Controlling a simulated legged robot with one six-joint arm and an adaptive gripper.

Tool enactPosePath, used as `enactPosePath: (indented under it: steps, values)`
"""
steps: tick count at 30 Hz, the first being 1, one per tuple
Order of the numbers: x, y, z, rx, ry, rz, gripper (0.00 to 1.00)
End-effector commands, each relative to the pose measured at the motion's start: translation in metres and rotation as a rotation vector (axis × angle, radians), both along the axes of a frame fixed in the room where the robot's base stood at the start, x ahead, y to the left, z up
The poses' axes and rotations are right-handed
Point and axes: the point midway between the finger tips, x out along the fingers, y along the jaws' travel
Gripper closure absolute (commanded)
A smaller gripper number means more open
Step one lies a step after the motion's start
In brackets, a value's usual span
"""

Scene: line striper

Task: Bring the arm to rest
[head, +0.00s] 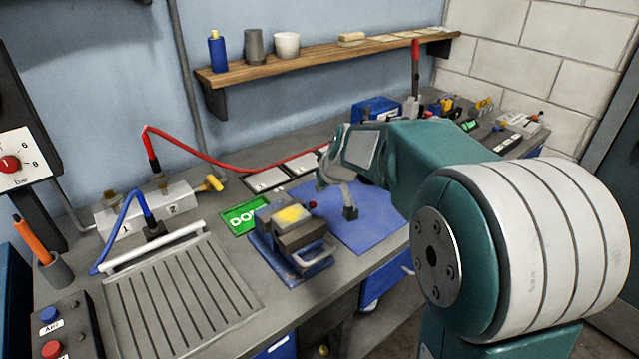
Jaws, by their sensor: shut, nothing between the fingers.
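My arm reaches in from the right over the workbench. My gripper (349,212) is at its end, small in the head view, pointing down above the blue mat (382,222). Its fingers are together with nothing visible between them. I cannot tell whether the fingertips touch the mat. Just left of the gripper stands a grey block-like device (296,232) with a yellow patch on top, on a blue base. Part of the bench behind my arm is hidden.
A slatted grey plate (180,290), a numbered manifold (148,208) with red and blue hoses, and a button box (58,330) fill the left. A wooden shelf (330,58) hangs behind. Tools crowd the back right.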

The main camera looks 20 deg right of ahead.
Motion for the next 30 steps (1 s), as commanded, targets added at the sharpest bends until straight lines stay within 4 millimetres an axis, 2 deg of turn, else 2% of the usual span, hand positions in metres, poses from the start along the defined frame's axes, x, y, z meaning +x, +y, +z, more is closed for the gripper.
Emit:
enactPosePath:
  steps: [2,5,9,15,19,24,27,30]
  values:
    - [-0.003,0.001,0.003,0.0,0.0,0.0,1.0]
    - [-0.021,0.005,0.013,0.004,0.005,-0.004,1.0]
    - [-0.068,0.015,0.033,0.01,0.024,-0.018,1.0]
    - [-0.14,0.025,0.048,0.016,0.06,-0.055,1.0]
    - [-0.188,0.029,0.051,0.015,0.081,-0.085,1.0]
    - [-0.247,0.029,0.045,0.009,0.104,-0.133,1.0]
    - [-0.276,0.028,0.038,0.004,0.116,-0.161,1.0]
    - [-0.296,0.026,0.032,0.0,0.124,-0.185,1.0]
